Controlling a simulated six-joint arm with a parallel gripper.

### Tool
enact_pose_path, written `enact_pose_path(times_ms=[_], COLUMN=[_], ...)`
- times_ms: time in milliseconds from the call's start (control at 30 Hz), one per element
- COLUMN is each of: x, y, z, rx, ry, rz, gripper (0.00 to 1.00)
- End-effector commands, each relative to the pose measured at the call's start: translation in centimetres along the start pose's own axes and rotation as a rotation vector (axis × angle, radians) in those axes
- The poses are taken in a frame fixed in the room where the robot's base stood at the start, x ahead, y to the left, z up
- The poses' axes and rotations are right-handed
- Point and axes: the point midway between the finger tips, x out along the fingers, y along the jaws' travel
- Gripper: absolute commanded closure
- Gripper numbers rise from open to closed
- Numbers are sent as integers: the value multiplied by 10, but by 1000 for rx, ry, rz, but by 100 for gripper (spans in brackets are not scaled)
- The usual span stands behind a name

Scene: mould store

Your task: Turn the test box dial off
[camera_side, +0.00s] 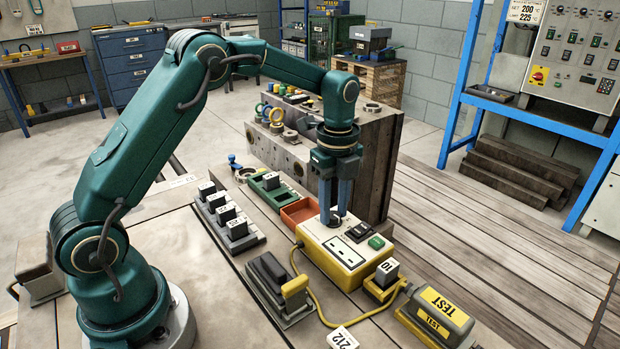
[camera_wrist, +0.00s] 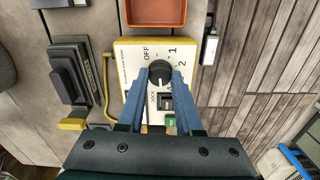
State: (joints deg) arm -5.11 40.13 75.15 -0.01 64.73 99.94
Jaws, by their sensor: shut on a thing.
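The test box (camera_side: 328,274) is cream and yellow and sits on the bench. In the wrist view its cream top (camera_wrist: 128,62) carries the marks OFF, 1 and 2, and LOCK lower down. Its round black dial (camera_wrist: 160,70) is between my blue fingertips. My gripper (camera_wrist: 160,79) is shut on the dial from above, one finger on each side. In the side view my gripper (camera_side: 333,222) points straight down at the box's far end, and the fingers mostly hide the dial. A pale mark shows on the dial's near side, but I cannot tell its exact setting.
A black switch unit with a yellow end (camera_side: 268,275) stands left of the box. A yellow cable (camera_side: 318,309) curves in front. A TEST-marked block (camera_side: 440,306) lies at right. A red tray (camera_side: 299,212) and a large steel mould block (camera_side: 372,160) stand behind.

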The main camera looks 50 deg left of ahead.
Motion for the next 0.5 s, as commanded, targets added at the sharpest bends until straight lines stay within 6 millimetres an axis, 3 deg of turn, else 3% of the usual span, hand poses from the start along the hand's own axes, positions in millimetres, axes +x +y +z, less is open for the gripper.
enact_pose_path(times_ms=[500], x=[-1], y=[0], z=[1], rx=[-490], ry=[-1], rz=[-1], gripper=[100])
